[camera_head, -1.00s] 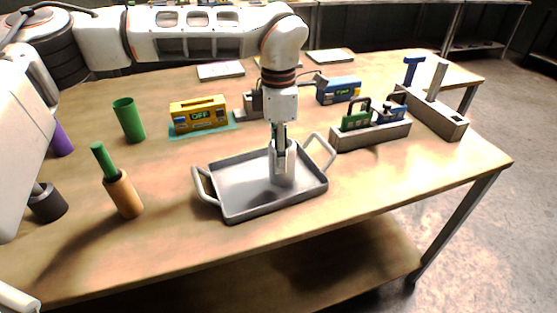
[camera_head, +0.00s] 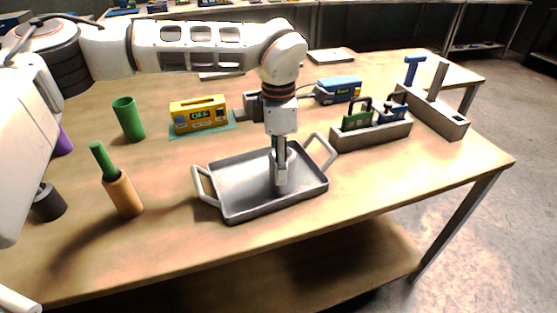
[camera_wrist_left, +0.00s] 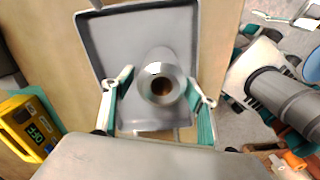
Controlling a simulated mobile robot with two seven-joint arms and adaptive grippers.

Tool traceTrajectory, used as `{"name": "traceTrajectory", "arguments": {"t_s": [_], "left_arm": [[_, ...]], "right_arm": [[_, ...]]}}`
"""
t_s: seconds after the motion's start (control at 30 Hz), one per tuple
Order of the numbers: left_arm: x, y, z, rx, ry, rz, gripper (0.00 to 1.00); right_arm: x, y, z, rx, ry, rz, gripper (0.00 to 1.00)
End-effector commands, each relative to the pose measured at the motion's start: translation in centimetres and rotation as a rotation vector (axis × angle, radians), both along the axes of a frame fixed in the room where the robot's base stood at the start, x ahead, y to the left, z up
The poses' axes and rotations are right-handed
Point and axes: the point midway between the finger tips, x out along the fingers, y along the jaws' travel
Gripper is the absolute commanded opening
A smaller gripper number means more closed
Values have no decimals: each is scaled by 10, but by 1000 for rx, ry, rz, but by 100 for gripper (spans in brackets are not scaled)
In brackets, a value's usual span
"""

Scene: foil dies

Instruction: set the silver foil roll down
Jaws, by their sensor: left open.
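The silver foil roll (camera_wrist_left: 163,84) stands upright in the grey tray (camera_wrist_left: 100,45), its open end facing the camera in the left wrist view. In the head view, the roll (camera_head: 290,158) is partly hidden behind my left gripper (camera_head: 279,178), over the middle of the tray (camera_head: 240,205). My left gripper is open, with its fingers (camera_wrist_left: 160,88) on either side of the roll and small gaps showing. The exact contact of the roll's base with the tray floor is hidden. My right gripper is not clearly seen.
A yellow box (camera_head: 198,114) sits on a teal mat behind the tray. A green cup (camera_head: 128,119) and an orange holder with a green stick (camera_head: 122,194) stand to the left. A grey block with padlock-like pieces (camera_head: 371,136) stands close to the right. Table front is clear.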

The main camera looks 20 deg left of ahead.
Motion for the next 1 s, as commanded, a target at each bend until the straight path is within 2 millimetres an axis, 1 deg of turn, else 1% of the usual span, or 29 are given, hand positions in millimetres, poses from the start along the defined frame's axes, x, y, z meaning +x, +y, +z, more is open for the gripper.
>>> {"name": "traceTrajectory", "arguments": {"t_s": [0.17,0.4,0.6,0.7,0.8,1.0], "left_arm": [[1,0,20,0,-4,1,57],[1,0,70,0,-6,1,57],[0,0,104,-1,-4,0,57],[0,0,115,0,-2,1,57],[0,0,120,0,-1,0,57],[0,0,122,0,0,0,57]], "right_arm": [[6,0,5,0,-12,0,54],[11,0,12,5,-21,-2,54],[6,1,13,9,-13,-2,54],[1,2,11,11,-4,-2,54],[-3,3,8,12,4,-1,54],[-4,3,6,13,9,0,54]]}}
